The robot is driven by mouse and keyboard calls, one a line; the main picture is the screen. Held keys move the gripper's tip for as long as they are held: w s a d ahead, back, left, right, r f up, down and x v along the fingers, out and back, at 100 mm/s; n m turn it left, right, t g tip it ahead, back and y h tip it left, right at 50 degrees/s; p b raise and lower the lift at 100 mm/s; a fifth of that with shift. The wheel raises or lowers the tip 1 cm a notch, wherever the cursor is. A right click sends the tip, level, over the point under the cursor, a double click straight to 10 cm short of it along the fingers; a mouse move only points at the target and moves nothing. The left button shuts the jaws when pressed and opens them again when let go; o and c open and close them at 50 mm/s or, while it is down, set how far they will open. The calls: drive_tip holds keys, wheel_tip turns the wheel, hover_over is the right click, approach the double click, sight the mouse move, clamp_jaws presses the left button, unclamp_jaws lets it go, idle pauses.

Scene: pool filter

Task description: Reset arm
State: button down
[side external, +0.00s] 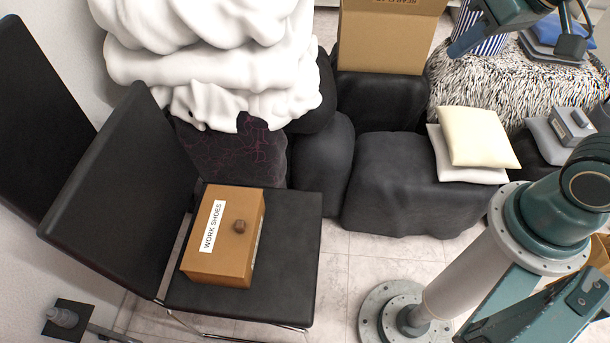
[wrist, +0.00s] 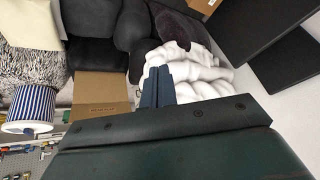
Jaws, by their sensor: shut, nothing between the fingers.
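My gripper (wrist: 159,78) shows in the wrist view with its two blue fingers side by side and touching, nothing between them. In the side external view my gripper (side external: 464,42) is at the top right, in the air in front of the blue-and-white striped bin. It appears apart from every object. My teal and grey arm stands at the right of that view, and part of it is outside the frame.
A cardboard box (side external: 385,45), white cloth (side external: 215,60), striped bin (wrist: 31,105) and pale cushions (side external: 478,138) stand farther back. Some tiled floor is clear.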

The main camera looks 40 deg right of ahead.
drive_tip(key=s+d+r+n, duration=0.1)
drive_tip(key=s+d, duration=0.1)
drive_tip(key=s, duration=0.4)
drive_tip(key=shift+s+n+h, duration=0.25)
drive_tip(key=shift+n+h, duration=0.05)
drive_tip(key=shift+h, duration=0.1)
drive_tip(key=shift+d, duration=0.1)
idle(0.6)
